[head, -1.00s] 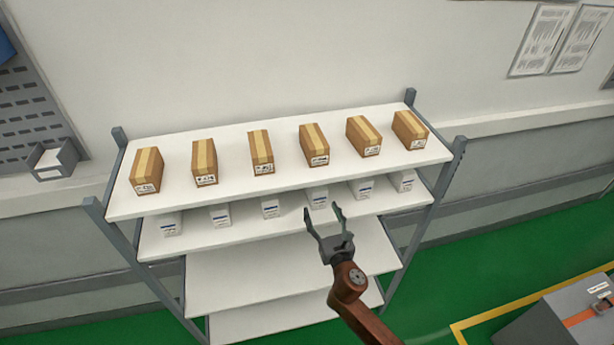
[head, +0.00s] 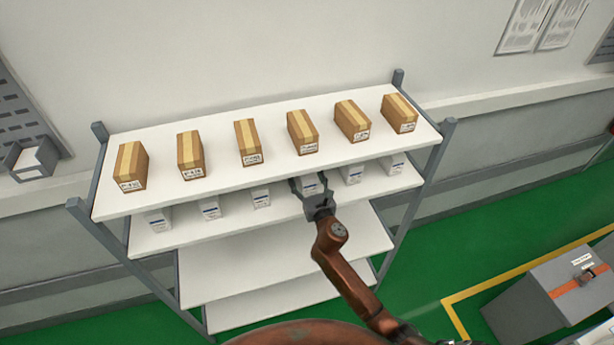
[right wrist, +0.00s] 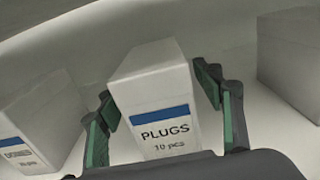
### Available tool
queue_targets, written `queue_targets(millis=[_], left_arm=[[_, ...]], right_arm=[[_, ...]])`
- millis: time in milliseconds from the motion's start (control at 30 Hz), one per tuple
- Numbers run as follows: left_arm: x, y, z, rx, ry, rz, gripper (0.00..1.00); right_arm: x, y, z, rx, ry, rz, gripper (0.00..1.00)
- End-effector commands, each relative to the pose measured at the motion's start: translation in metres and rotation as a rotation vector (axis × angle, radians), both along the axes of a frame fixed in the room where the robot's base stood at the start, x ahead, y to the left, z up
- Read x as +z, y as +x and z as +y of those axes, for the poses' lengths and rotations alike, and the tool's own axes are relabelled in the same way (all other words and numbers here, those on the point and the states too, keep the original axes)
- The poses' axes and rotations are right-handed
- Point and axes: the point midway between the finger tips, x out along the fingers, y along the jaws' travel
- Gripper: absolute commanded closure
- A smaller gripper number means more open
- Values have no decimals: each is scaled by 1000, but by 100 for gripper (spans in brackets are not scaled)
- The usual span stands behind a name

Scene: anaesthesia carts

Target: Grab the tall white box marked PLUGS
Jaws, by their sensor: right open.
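The white box marked PLUGS (right wrist: 158,95) stands upright in the middle of the right wrist view, with a blue stripe above its lettering. In the head view it (head: 309,184) is on the second shelf, partly hidden by my gripper. My right gripper (head: 309,187) is open at that shelf. In the right wrist view its fingers (right wrist: 160,105) are on either side of the box, with a small gap visible on the right. Whether the left finger touches the box I cannot tell. My left gripper is not in view.
Other white boxes stand on the same shelf (head: 180,239), one to the left (right wrist: 35,125) and one to the right (right wrist: 292,55) of PLUGS. The top shelf (head: 222,155) with several brown cartons overhangs them. The lower shelves (head: 280,265) are bare.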

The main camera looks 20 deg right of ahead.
Motion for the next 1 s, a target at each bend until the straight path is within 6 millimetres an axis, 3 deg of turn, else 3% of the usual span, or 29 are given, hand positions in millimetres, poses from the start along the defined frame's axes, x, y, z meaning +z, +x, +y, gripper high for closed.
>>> queue_targets(millis=[167,867,1000], left_arm=[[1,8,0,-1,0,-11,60],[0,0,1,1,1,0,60],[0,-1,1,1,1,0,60]], right_arm=[[0,0,-1,-1,0,0,39],[0,-1,-2,-3,-1,0,87],[1,-1,-2,-2,-1,-1,87]])
